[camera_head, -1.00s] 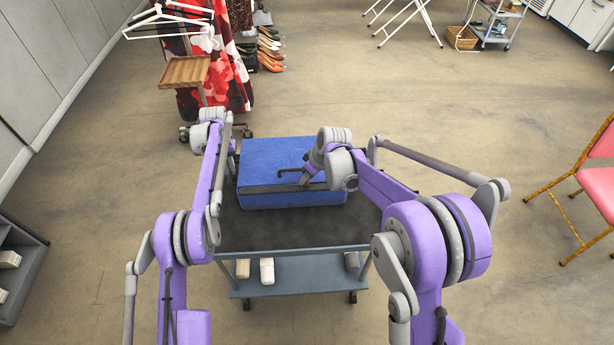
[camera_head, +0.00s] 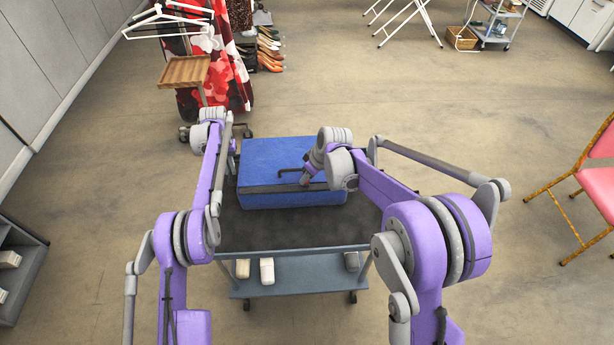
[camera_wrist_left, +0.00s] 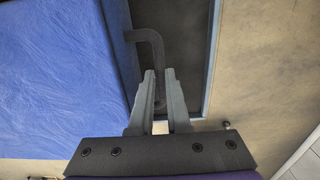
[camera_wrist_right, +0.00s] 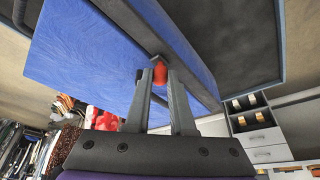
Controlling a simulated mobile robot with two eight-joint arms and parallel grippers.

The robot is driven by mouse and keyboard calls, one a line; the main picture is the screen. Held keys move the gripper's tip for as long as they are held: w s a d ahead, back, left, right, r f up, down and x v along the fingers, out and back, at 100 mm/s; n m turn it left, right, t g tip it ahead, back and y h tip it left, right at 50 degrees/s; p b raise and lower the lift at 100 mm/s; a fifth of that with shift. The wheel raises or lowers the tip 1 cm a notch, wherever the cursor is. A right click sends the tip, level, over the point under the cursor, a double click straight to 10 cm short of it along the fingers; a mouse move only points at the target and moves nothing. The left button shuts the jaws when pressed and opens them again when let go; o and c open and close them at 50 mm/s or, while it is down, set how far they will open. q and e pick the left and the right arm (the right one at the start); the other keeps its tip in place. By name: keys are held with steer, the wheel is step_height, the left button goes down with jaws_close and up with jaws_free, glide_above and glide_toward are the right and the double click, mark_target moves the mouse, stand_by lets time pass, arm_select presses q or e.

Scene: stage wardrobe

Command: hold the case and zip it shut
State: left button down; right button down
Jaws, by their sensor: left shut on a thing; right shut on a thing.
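The blue case (camera_head: 270,155) lies on the dark top of a trolley (camera_head: 265,230), with a dark band along its near side. In the left wrist view, my left gripper (camera_wrist_left: 160,75) is shut on a dark grey bent handle (camera_wrist_left: 152,38) beside the blue case (camera_wrist_left: 60,75). In the right wrist view, my right gripper (camera_wrist_right: 160,82) is shut on a small red-orange zip pull (camera_wrist_right: 159,70) against the dark band. My arms partly hide both grippers in the head view. How far the zip is shut cannot be told.
A clothes rack with a red patterned garment (camera_head: 215,80) and a wooden tray (camera_head: 185,71) stands behind left. A pink chair (camera_head: 600,185) is at right. The trolley top in front of the case is bare.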

arm_select(q)
steer(key=shift+a, duration=0.1)
arm_select(e)
steer(key=d, duration=1)
steer(key=shift+d, duration=0.2)
steer(key=c, duration=0.8)
jaws_free()
steer(key=shift+o, duration=0.2)
steer(key=v, duration=1.2)
arm_select(q)
steer(key=c, duration=0.8)
jaws_free()
